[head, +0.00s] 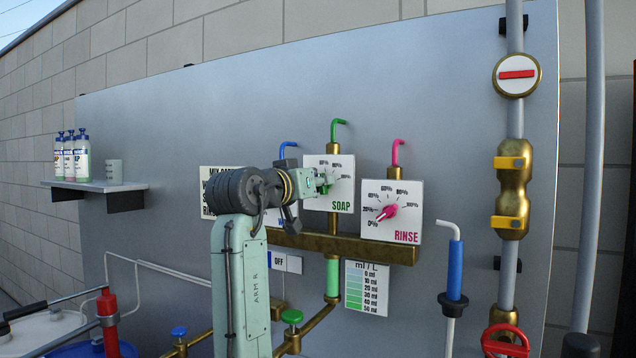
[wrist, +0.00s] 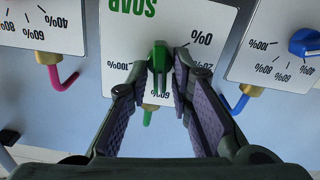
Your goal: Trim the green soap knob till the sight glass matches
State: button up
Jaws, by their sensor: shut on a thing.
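The green soap knob (wrist: 159,57) sits on the white SOAP dial plate, and it also shows partly behind my gripper in the head view (head: 325,188). My gripper (wrist: 160,64) reaches the dial from the left, with its two fingers shut on the knob from both sides. The SOAP plate (head: 342,207) has percent marks; the knob's exact setting is hard to read. The sight glass (head: 333,277) is a green vertical tube under the brass manifold. The ml / L colour chart (head: 366,300) beside it runs from pale blue to green.
The RINSE dial with its pink knob (head: 386,212) is close to the right. A blue knob (wrist: 304,42) on another dial is on the other side. The brass manifold (head: 400,252) runs just below the dials. A blue-handled wand (head: 455,268) hangs farther right.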

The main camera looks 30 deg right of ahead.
grip_shut()
jog(key=shift+n, duration=0.4)
jog(key=shift+w+a+n, duration=0.1)
jog(key=shift+n, duration=2.3)
jog(key=o, duration=0.5)
grip_release()
jog(key=v, duration=1.2)
